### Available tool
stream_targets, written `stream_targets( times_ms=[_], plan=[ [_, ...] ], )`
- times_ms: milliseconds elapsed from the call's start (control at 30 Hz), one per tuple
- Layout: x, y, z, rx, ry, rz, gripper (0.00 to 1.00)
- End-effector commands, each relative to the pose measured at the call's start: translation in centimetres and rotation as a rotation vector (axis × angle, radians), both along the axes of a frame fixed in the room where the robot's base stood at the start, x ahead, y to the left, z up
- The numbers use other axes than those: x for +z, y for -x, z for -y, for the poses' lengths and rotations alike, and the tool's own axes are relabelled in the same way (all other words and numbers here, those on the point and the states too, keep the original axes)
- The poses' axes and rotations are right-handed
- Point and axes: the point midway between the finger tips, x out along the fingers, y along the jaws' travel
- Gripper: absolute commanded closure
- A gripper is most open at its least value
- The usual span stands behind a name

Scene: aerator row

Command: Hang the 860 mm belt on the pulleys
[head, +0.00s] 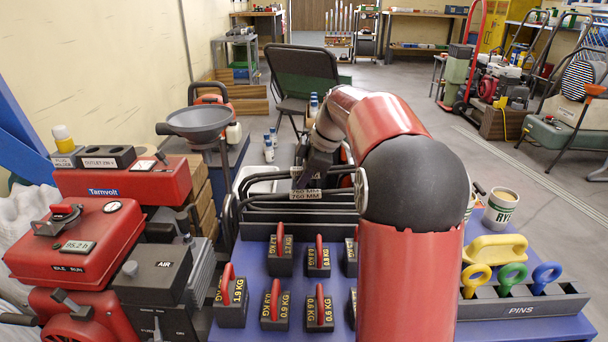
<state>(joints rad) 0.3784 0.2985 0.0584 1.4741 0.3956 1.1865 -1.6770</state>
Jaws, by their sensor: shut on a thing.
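Several black belts (240,190) stand as loops in a dark rack (260,225) at the back of the blue table. A white tag reading 760 MM (305,194) shows at the belts, with a second tag partly hidden behind it. I cannot make out an 860 mm tag. My gripper (308,182) reaches down at the belts and is shut on one; its fingertips are small and dark, and which belt it holds is not readable. My arm hides the right part of the rack. I cannot make out the pulleys.
Weights with red handles (320,312) stand on the blue table (250,334). A PINS holder (520,302) and yellow handle (494,248) are at right. Red machines (75,245) and a grey funnel (203,122) crowd the left. Open floor (480,190) lies at right.

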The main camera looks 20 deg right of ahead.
Motion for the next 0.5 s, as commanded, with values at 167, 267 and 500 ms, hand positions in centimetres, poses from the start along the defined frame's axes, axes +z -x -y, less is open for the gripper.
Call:
stream_targets(
  times_ms=[167, 267, 500],
  plan=[
    [-1.3, 0.0, 0.0, 0.0, 0.0, 0.0, 1.0],
    [-1.9, 0.0, 0.0, 0.0, 0.0, -0.001, 1.0],
    [-3.2, 0.0, 0.0, -0.001, -0.001, -0.001, 1.0]
  ],
)
